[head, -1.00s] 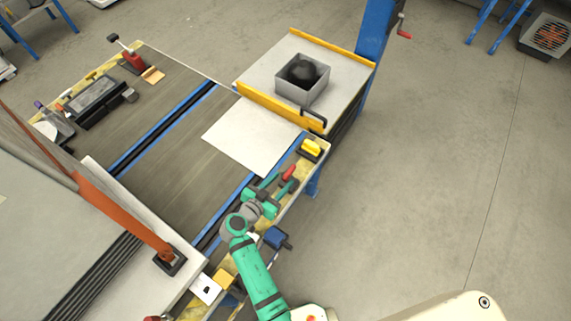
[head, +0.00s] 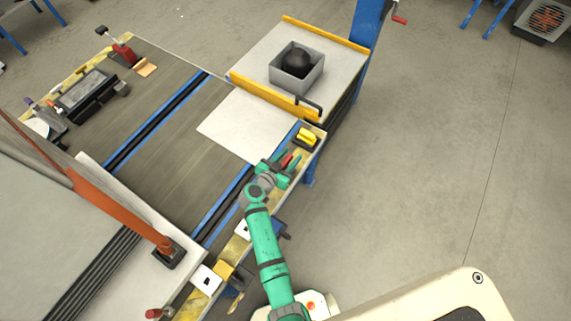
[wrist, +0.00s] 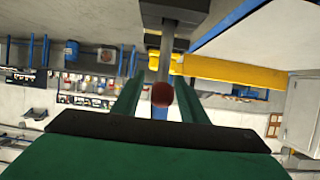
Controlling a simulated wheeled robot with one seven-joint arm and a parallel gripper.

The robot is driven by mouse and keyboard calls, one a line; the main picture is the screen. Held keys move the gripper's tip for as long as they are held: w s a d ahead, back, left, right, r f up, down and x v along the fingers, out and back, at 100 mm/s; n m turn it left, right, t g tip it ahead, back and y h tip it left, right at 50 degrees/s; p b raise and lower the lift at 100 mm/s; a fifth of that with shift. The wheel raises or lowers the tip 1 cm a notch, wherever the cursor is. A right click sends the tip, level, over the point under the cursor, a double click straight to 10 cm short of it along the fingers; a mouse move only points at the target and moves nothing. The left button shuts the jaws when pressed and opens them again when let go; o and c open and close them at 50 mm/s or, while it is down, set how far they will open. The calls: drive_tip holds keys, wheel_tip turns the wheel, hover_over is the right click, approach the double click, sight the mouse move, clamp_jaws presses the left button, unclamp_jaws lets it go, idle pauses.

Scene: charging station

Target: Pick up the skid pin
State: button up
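The skid pin appears to be the red-ended piece (head: 286,160) on the near rail of the bench in the head view, partly hidden by my gripper. In the wrist view its round dark red end (wrist: 162,95) sits in front of a grey metal bar. My gripper (head: 278,169) is at the red piece, with green fingers apart. In the wrist view the fingers of my gripper (wrist: 158,86) stand on either side of the red end, with gaps visible. I cannot tell how deep the red end is between them.
A yellow block (head: 307,138) sits on the rail just beyond the gripper. A platform with yellow edge bars (head: 262,96) holds a grey open box (head: 288,85) with a dark ball. A pale sheet (head: 243,126) lies left of the gripper.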

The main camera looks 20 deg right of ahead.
drive_tip(key=shift+w+d+f, duration=0.1)
drive_tip(key=shift+d, duration=0.05)
clamp_jaws()
